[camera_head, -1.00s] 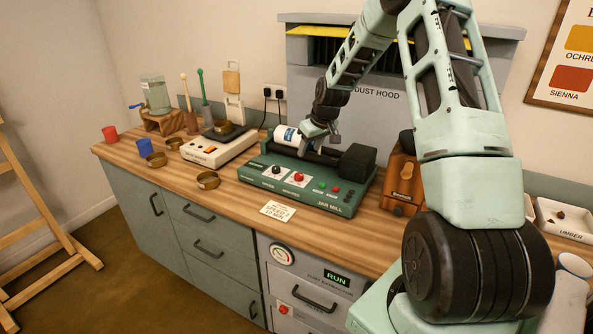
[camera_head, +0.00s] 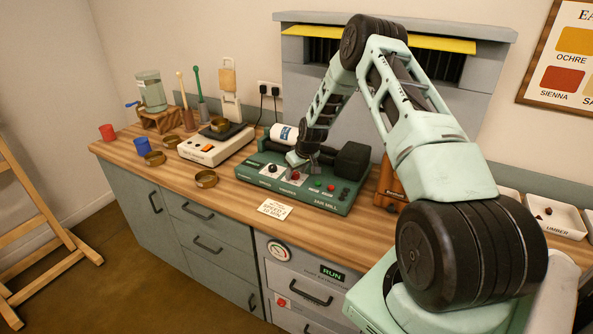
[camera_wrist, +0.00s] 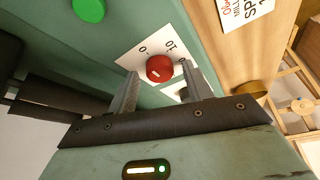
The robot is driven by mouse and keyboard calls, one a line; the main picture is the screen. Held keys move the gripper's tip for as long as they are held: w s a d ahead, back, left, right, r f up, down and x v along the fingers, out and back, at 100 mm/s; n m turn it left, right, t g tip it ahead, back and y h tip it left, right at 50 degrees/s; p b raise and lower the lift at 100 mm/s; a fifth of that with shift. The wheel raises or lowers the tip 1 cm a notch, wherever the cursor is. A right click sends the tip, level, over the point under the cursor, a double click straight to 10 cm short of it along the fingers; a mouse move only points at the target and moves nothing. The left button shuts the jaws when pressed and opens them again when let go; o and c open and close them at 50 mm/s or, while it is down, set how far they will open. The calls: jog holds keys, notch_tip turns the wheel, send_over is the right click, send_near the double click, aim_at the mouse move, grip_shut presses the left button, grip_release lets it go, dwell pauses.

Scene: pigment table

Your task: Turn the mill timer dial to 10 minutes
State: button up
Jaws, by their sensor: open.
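The green jar mill (camera_head: 325,205) stands on the bench with a white jar (camera_head: 283,134) on its rollers. The red timer dial (camera_head: 295,176) is on its front panel, right of a black knob (camera_head: 272,168). In the wrist view the red dial (camera_wrist: 159,68) sits on a white scale plate (camera_wrist: 147,50) with "10" printed near it; its pointer setting is too small to read. My gripper (camera_wrist: 160,72) is open, with one fingertip on each side of the red dial. I cannot tell whether either touches it. The right finger partly hides the black knob's plate.
A handwritten card (camera_head: 274,209) lies in front of the mill. A white scale (camera_head: 215,146) is to its left, and an orange object (camera_head: 390,188) is close on its right. Green button (camera_wrist: 89,9) is near the dial. The dust hood stands behind.

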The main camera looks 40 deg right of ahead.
jog(key=shift+c, duration=0.2)
jog(key=c, duration=0.9)
jog(key=shift+f, duration=0.1)
jog(key=m+b, duration=0.1)
jog(key=m+h+b, duration=0.1)
jog(key=b, duration=0.1)
jog(key=shift+w+a+f+m, duration=0.1)
jog(key=shift+a+m, duration=0.1)
jog(key=shift+m, duration=0.2)
jog(key=m+h+b, duration=0.1)
jog(key=m, duration=0.1)
jog(key=shift+a+m+g+b, duration=0.1)
jog(key=shift+m+g+b, duration=0.2)
jog(key=shift+m+b, duration=0.1)
jog(key=m+g+b, duration=0.1)
jog(key=m, duration=0.2)
jog(key=m+g+h, duration=0.1)
jog(key=m, duration=0.2)
jog(key=shift+w+a+r+h+b, duration=0.1)
jog(key=shift+w+r+h+b, duration=0.1)
jog(key=shift+h+b, duration=0.15)
jog(key=shift+s, duration=0.1)
